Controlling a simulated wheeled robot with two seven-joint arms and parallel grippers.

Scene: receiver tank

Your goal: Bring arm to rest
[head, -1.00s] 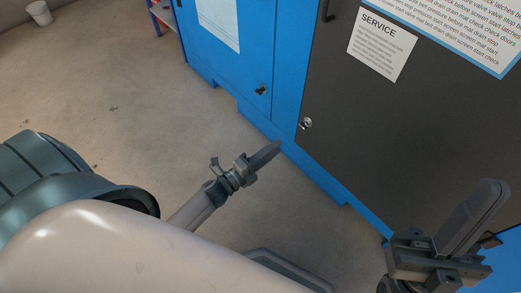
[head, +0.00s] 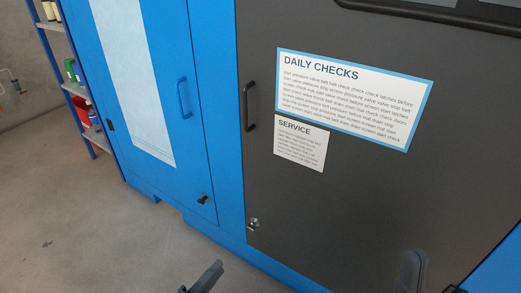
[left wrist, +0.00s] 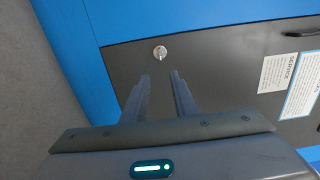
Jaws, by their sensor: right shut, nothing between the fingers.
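My left gripper (head: 212,270) shows only as a dark finger piece at the bottom edge of the head view, over the floor before the blue cabinet. In the left wrist view its two fingers (left wrist: 160,76) stand apart with nothing between them, pointing toward the dark door with its round lock (left wrist: 160,53). My right gripper (head: 413,262) is at the lower right of the head view, in front of the dark door. Its fingers are together and it holds nothing. Most of both arms is out of the head view.
A blue cabinet (head: 225,150) with a dark door (head: 340,215) fills the middle and right. The door has a black handle (head: 249,107), a lock (head: 253,224) and notices (head: 352,97). A shelf (head: 62,50) stands far left. Floor (head: 90,235) at lower left is clear.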

